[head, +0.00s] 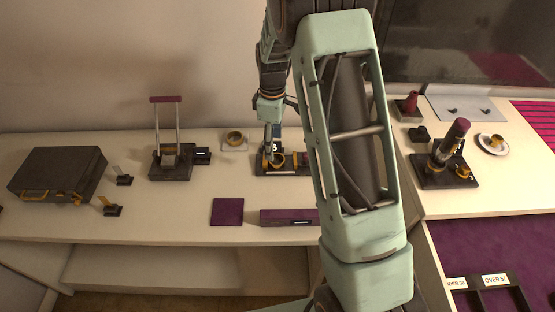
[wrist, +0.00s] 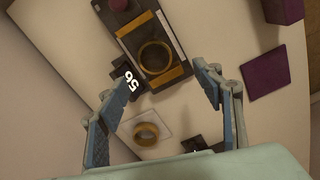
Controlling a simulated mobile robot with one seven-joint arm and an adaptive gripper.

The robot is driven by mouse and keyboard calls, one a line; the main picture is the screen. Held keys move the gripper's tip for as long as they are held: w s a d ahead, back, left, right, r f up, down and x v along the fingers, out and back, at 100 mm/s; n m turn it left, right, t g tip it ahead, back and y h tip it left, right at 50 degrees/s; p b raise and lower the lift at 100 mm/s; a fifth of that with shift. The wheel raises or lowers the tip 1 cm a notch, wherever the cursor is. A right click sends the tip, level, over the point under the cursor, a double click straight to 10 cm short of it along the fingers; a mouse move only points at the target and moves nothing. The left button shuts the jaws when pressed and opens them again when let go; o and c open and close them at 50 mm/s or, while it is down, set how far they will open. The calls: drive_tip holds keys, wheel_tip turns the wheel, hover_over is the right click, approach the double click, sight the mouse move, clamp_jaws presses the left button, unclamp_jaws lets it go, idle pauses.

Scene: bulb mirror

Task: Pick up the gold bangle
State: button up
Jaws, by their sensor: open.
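Two gold rings are in view. The larger gold bangle (wrist: 155,57) sits in a dark gauge block (wrist: 127,28) with gold bars; it also shows in the head view (head: 277,160). A smaller-looking gold ring (wrist: 146,132) lies on a pale square pad (wrist: 163,119), left of the gauge in the head view (head: 235,136). A small display reading 56 (wrist: 131,80) is beside the gauge. My gripper (wrist: 163,78) is open and empty, its fingers spread above the gauge's near end. In the head view my arm hides the gauge's right part.
A purple square mat (head: 227,211) and a purple box (head: 287,217) lie in front. A dark stand with an upright frame (head: 170,160) and a dark case (head: 58,173) are left. A side table at right carries a post stand (head: 447,170) and a saucer (head: 493,146).

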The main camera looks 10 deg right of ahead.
sight(277, 155)
drive_tip(key=f, duration=0.3)
drive_tip(key=d+f+p, duration=0.1)
drive_tip(key=f, duration=0.1)
drive_tip(key=shift+f, duration=0.35)
drive_tip(key=shift+w+f, duration=0.1)
drive_tip(key=shift+f, duration=0.45)
drive_tip(key=shift+c, duration=0.7)
drive_tip(key=c, duration=1.2)
drive_tip(key=shift+r, duration=0.15)
